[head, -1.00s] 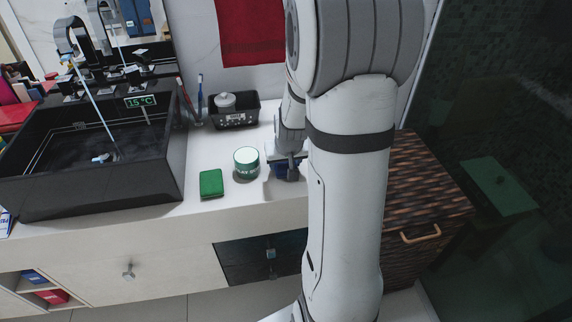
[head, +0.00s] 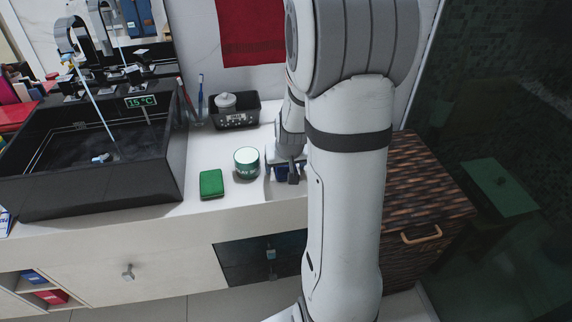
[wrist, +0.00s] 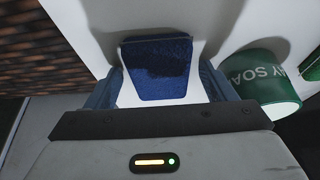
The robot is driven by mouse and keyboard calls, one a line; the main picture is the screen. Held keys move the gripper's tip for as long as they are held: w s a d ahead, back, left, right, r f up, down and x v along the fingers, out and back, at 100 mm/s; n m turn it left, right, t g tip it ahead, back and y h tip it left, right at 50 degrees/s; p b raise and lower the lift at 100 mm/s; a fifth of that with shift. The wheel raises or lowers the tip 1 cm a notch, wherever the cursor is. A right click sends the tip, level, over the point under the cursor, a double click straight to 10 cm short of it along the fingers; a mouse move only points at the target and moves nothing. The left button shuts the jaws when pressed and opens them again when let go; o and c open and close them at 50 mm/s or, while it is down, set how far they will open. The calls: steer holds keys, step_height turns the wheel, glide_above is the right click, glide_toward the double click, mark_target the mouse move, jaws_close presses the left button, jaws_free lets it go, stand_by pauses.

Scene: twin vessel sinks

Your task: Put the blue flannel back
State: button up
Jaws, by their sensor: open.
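The blue flannel (wrist: 158,68) is a small folded blue block on the white counter, with part of it in shadow. In the head view a little of its blue (head: 281,174) shows under my gripper. My gripper (head: 285,168) points down at the counter's front right part, right of the green-and-white soap tub. In the wrist view my gripper (wrist: 160,85) is open, with one finger on each side of the flannel and white counter showing between. I cannot tell how far the fingertips are above the counter.
The soap tub (head: 247,162) stands close by my gripper; a green block (head: 211,184) lies left of it. A black basket (head: 235,116) is behind. A black sink (head: 90,180) is left. An open cubby (head: 15,285) below holds blue and red items. A wooden cabinet (head: 430,190) is right.

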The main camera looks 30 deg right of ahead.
steer(key=shift+r, duration=0.4)
steer(key=p+v, duration=0.2)
steer(key=v, duration=0.9)
steer(key=s+a+r+n+g+y, duration=0.1)
steer(key=s+a+r+n+g, duration=0.1)
steer(key=s+a, duration=1.1)
step_height(320, 180, up, 2)
steer(key=shift+s+r+n, duration=0.1)
steer(key=shift+s+n, duration=0.4)
steer(key=shift+n, duration=0.1)
steer(key=w+p+v, duration=0.1)
steer(key=p+v, duration=0.6)
steer(key=v, duration=0.1)
steer(key=shift+r, duration=0.15)
